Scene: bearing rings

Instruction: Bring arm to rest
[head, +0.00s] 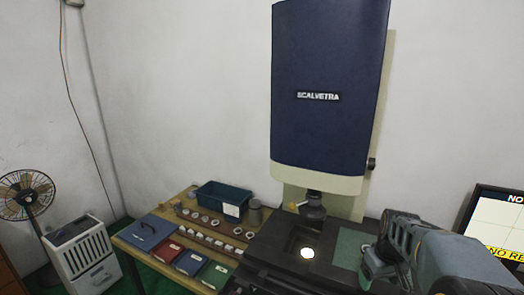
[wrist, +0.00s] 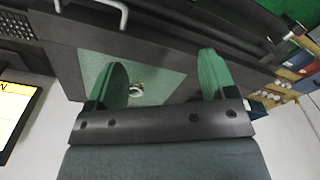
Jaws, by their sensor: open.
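My gripper shows in the wrist view (wrist: 162,80) with its two green-faced fingers spread apart and nothing held between them. Beyond the fingers lies a green mat (wrist: 152,84) on a dark machine table, with a small ring (wrist: 137,89) on it, seen between the fingers. In the head view my arm reaches in from the lower right. It covers part of the green mat (head: 347,248) there, and the fingertips are hard to make out.
A tall blue measuring machine (head: 328,90) stands over the dark table, with a lit spot (head: 307,253) below its lens. To the left, a wooden table (head: 133,238) holds a teal bin (head: 221,200), rings and coloured boxes. A screen (head: 497,225) stands at the right.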

